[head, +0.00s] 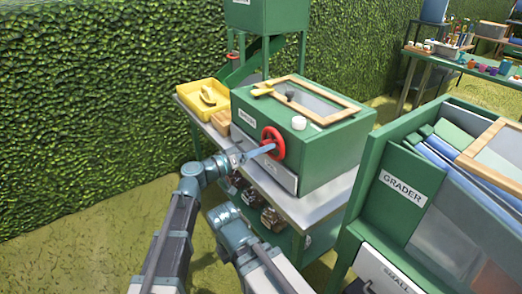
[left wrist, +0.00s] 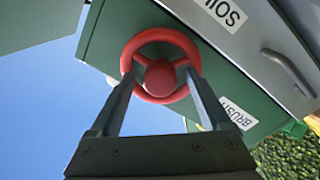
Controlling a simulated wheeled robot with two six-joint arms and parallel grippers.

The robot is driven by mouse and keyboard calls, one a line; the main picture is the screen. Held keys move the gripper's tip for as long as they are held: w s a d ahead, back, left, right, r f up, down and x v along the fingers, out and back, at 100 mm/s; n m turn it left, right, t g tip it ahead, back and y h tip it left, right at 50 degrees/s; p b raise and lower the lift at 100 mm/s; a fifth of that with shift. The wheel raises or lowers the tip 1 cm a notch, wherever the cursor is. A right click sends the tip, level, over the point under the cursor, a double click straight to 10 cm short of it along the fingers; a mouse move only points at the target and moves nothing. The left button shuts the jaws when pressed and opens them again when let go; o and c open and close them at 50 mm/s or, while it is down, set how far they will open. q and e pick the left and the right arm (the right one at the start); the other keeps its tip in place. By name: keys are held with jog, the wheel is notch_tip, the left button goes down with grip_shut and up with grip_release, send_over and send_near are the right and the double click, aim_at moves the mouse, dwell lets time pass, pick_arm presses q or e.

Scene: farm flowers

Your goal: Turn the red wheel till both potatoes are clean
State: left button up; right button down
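The red wheel (head: 279,143) is on the front of a green box (head: 325,155). In the left wrist view the wheel's red hub (left wrist: 160,76) and spokes show close up. My left gripper (head: 266,149) reaches the wheel from the left. In the left wrist view its two fingers (left wrist: 160,78) are spread, one on each side of the hub, with gaps to the hub. Their tips overlap the rim; I cannot tell whether they touch it. I cannot make out the potatoes. My right gripper is not visible; only part of that arm shows.
The box stands on a grey table (head: 311,207) beside a yellow tray (head: 198,97). A wood-framed window (head: 322,101) and a white knob (head: 299,123) are on its top. A green grader (head: 402,185) stands close on the right. A hedge is behind.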

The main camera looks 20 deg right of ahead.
pick_arm(q)
jog(key=v, duration=1.3)
jog(key=shift+s+a, duration=0.2)
jog(key=shift+a, duration=0.15)
dwell(0.4)
